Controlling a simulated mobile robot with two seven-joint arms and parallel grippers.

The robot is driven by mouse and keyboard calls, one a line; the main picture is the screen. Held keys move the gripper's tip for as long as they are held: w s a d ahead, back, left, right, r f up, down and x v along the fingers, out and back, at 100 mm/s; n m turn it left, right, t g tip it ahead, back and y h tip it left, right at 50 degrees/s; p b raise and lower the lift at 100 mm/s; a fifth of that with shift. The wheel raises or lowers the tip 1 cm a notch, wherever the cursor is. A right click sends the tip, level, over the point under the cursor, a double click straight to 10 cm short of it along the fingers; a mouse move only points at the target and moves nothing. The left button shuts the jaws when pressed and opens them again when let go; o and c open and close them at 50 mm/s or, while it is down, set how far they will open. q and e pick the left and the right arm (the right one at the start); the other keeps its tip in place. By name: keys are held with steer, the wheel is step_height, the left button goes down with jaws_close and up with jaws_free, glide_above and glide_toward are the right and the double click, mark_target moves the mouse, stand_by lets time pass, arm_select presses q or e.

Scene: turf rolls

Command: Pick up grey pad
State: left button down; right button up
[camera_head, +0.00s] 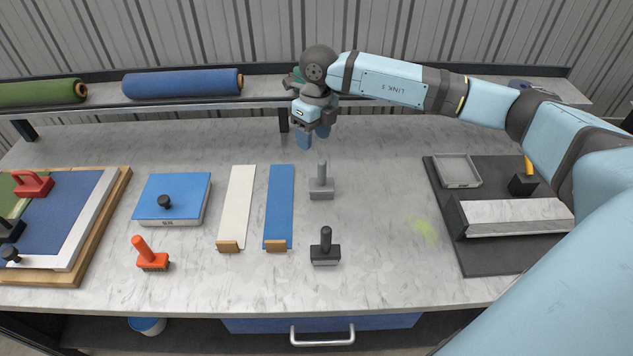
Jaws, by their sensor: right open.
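The grey pad (321,194), a small grey block with an upright grey handle, stands on the marbled worktop (375,200) near the middle. My right gripper (313,137) is open and empty. It points down and shows just behind and above the pad's handle, apart from it. My left gripper is out of view.
A black-handled pad (325,254) stands in front of the grey one. A blue strip (279,205) and a white strip (237,205) lie to its left, with an orange-handled brush (152,261) and a blue pad box (182,185) beyond. A dark mat (490,255) lies right.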

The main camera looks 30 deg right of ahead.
mark_target(322, 161)
steer(key=shift+h, duration=0.6)
steer(key=f, duration=0.2)
steer(key=d+f, duration=0.1)
steer(key=f, duration=0.1)
steer(key=w+d+f+p, duration=0.1)
steer(key=f, duration=0.2)
steer(key=shift+d, duration=0.25)
steer(key=f, duration=0.1)
steer(key=f+p, duration=0.1)
steer(key=f, duration=0.3)
steer(key=shift+s+d, duration=0.1)
steer(key=shift+s, duration=0.3)
steer(key=shift+f, duration=0.25)
steer(key=c, duration=1)
